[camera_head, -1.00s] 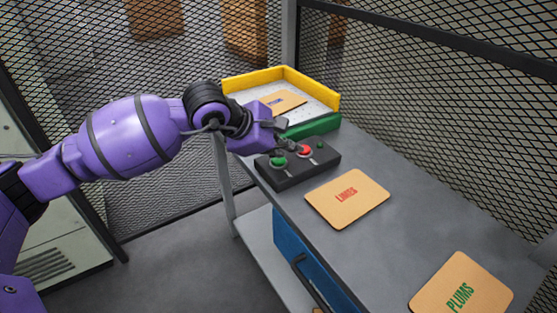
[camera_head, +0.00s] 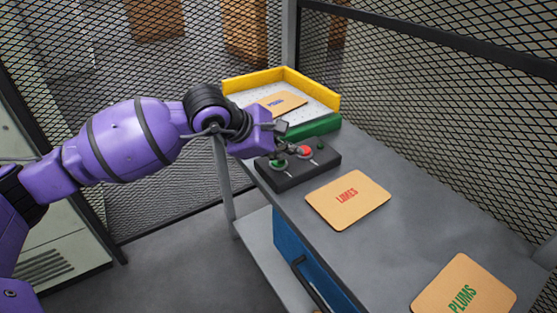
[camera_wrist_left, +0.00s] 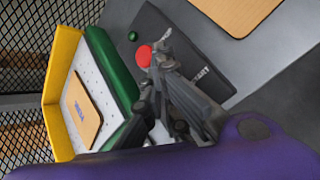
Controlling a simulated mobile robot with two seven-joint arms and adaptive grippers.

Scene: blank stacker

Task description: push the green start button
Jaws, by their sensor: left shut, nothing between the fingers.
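The black control box (camera_head: 298,166) sits on the grey table in front of the yellow and green tray. The green start button (camera_head: 277,163) is on its left part, partly covered by my left gripper (camera_head: 281,153). The gripper is shut and empty, its fingertips at the green button; I cannot tell whether they touch or press it. The red button (camera_head: 305,151) is to its right. In the left wrist view the shut fingers (camera_wrist_left: 164,48) reach over the box (camera_wrist_left: 200,55) beside the red button (camera_wrist_left: 144,56), and the start button is hidden. My right gripper is not in view.
A small green dome (camera_head: 321,146) is at the box's right end. The tray (camera_head: 335,103) holds a card. A LIMES card (camera_head: 365,202) and a PLUMS card (camera_head: 475,280) lie on the table. A blue drawer (camera_head: 290,246) is below. Mesh fencing stands behind.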

